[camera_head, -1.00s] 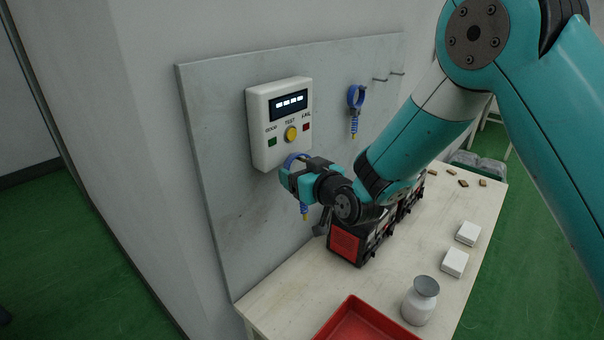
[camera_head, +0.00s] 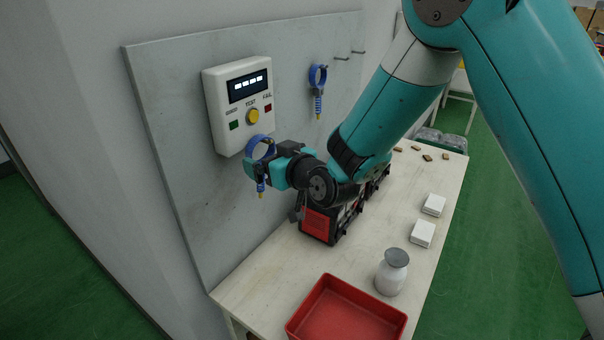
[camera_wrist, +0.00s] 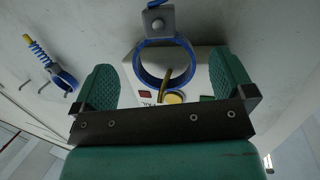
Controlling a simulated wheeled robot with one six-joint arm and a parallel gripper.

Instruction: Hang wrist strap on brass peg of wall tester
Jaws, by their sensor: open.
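The wall tester (camera_head: 238,100) is a white box with a lit display and yellow button; its underside shows in the wrist view (camera_wrist: 198,62). A blue wrist strap (camera_head: 263,146) is just below it, its coiled cord hanging down. My gripper (camera_head: 268,172) is at the strap, open. In the wrist view the strap's ring (camera_wrist: 140,72) lies between my two spread fingers, with gaps on both sides. A thin brass peg (camera_wrist: 166,77) shows through the ring's opening; I cannot tell whether the ring bears on it. A grey plate with a round stud (camera_wrist: 157,22) is at the ring.
A second blue strap (camera_head: 317,78) hangs on the grey board (camera_head: 165,130), beside bare hooks (camera_head: 350,54). On the table are black-and-red units (camera_head: 319,224), a red tray (camera_head: 345,312), a metal-topped jar (camera_head: 391,272) and white boxes (camera_head: 422,233).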

